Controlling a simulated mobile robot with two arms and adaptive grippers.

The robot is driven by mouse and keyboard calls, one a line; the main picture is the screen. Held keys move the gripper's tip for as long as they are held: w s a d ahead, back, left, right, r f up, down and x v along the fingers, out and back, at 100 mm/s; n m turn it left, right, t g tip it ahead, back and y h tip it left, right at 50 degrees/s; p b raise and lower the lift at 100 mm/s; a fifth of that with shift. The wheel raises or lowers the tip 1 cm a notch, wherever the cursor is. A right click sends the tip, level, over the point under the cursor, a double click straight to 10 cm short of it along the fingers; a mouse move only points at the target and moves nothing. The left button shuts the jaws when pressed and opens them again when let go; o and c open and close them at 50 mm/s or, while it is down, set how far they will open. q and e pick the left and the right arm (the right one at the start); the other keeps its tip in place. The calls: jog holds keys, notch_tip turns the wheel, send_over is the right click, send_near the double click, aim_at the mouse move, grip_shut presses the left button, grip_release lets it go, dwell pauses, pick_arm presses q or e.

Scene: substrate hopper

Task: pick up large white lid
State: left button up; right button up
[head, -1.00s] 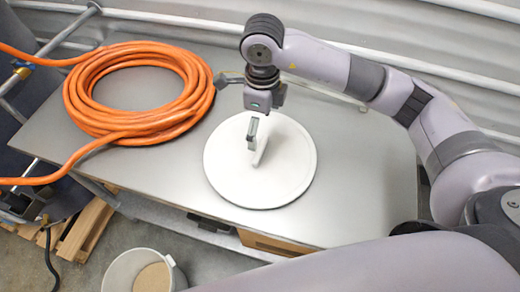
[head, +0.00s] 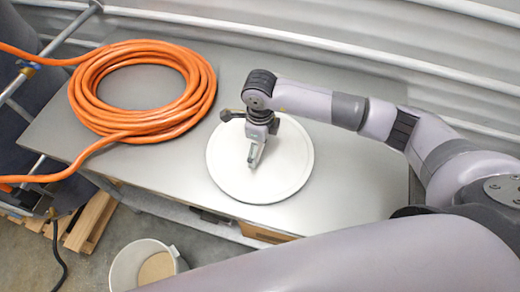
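The large white lid (head: 285,180) is a round disc lying flat on the grey metal table. My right gripper (head: 254,160) is over the middle of the lid, pointing down where the lid's upright handle stands. The gripper covers most or all of the handle, so I cannot tell whether its fingers are closed on it or only around it. My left gripper is not in the head view.
A coiled orange hose (head: 100,112) lies on the left part of the table (head: 350,190). A white bucket (head: 125,268) with tan material stands on the floor in front, near a wooden pallet (head: 90,222). The table right of the lid is clear. A corrugated wall with pipes runs behind.

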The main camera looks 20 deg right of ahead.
jog(key=shift+c, duration=0.2)
jog(key=c, duration=1.1)
jog(key=shift+r, duration=0.2)
